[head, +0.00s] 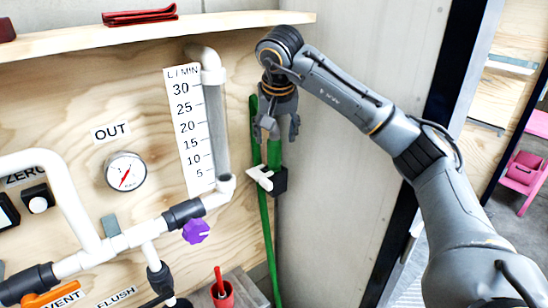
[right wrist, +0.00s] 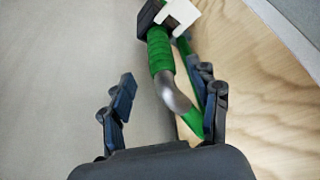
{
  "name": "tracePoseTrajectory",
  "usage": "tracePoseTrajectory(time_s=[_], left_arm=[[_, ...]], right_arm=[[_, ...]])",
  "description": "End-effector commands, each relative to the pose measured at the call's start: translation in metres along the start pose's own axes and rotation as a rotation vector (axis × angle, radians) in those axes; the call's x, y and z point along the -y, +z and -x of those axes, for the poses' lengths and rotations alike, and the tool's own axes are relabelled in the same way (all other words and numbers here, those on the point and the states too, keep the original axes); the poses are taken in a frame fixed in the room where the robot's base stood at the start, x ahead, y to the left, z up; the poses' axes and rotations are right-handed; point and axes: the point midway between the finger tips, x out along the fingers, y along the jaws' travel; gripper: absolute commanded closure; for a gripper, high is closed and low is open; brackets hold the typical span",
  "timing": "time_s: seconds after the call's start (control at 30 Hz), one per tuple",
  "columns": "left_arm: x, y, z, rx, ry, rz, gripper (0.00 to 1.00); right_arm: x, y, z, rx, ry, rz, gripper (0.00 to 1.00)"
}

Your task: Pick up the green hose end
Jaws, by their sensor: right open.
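The green hose end (head: 274,153) hangs upright in a black holder (head: 280,180) with a white clip (head: 260,177) on the wood wall. In the right wrist view, its ribbed green grip (right wrist: 160,52) leads into a bent grey metal tube (right wrist: 174,94). My right gripper (head: 276,130) is just above the holder, pointing down, with its fingers open around the upper hose end. In the right wrist view, the tube passes between the fingers (right wrist: 166,88), closer to the right finger. I cannot tell whether they touch. My left gripper is not in view.
The green hose (head: 266,250) runs down the wall. A flow scale (head: 190,130), grey tube and white pipes (head: 125,240) stand left of the holder. A shelf (head: 150,33) is above. A grey side wall (head: 335,190) stands close on the right.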

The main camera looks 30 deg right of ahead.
Motion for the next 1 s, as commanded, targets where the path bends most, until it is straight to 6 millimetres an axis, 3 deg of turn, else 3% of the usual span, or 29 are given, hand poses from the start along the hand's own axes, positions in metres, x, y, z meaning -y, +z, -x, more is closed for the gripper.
tracePoseTrajectory(time_s=[0.17,0.47,0.63,0.9,1.0], left_arm=[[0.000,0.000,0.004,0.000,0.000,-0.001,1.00],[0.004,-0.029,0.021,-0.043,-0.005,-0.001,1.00],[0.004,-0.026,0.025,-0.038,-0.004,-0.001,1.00],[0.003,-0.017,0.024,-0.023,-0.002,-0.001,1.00],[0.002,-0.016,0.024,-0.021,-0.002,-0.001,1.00]], right_arm=[[0.000,0.000,-0.021,0.001,0.001,-0.001,0.39],[-0.002,0.003,-0.051,0.004,0.002,0.000,0.39],[-0.001,0.004,-0.073,0.002,0.000,0.000,0.39],[-0.001,0.004,-0.077,-0.001,-0.001,0.000,0.39],[-0.001,0.004,-0.077,-0.001,-0.001,0.000,0.59]])
